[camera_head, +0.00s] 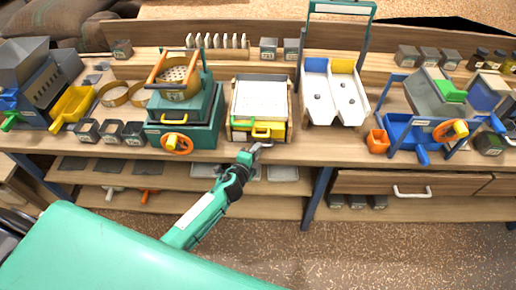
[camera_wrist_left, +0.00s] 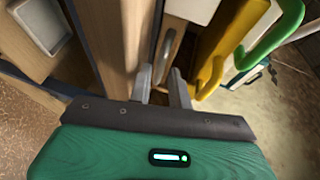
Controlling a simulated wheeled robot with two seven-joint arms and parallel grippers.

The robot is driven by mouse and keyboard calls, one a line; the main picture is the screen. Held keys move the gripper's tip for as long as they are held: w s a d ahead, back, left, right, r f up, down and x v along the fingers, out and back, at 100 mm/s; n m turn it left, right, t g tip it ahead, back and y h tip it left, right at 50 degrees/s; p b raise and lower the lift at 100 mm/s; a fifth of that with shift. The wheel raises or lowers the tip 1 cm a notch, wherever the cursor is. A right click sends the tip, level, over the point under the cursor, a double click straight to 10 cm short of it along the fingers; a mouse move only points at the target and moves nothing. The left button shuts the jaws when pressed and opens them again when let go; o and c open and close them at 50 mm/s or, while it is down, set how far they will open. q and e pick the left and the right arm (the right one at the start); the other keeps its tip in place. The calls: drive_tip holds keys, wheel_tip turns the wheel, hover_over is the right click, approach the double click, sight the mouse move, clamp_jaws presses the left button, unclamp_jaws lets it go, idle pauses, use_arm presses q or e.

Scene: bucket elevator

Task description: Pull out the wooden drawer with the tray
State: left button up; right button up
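The wooden unit (camera_head: 233,128) stands at the front edge of the bench, with a pale tray (camera_head: 262,98) on top. Its front carries a yellow part (camera_head: 268,125) and a green handle (camera_head: 261,134); both also show in the left wrist view, as the yellow part (camera_wrist_left: 212,50) and green handle (camera_wrist_left: 278,36). A grey metal handle (camera_wrist_left: 167,52) sits on wood beside the yellow part. My left gripper (camera_head: 262,147) is just in front of the unit, low. In the wrist view, its fingers (camera_wrist_left: 162,76) are apart, with the metal handle just beyond them; contact is unclear. My right gripper is out of view.
A green sieve machine with an orange wheel (camera_head: 177,144) stands left of the unit. Shelves lie under the bench (camera_head: 400,165). The floor in front is open.

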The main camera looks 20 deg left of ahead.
use_arm(q)
drive_tip(key=shift+x, duration=0.85)
drive_tip(key=c, duration=0.4)
drive_tip(key=shift+s, duration=0.1)
clamp_jaws()
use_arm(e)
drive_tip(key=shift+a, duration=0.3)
use_arm(q)
drive_tip(key=shift+s+f, duration=0.1)
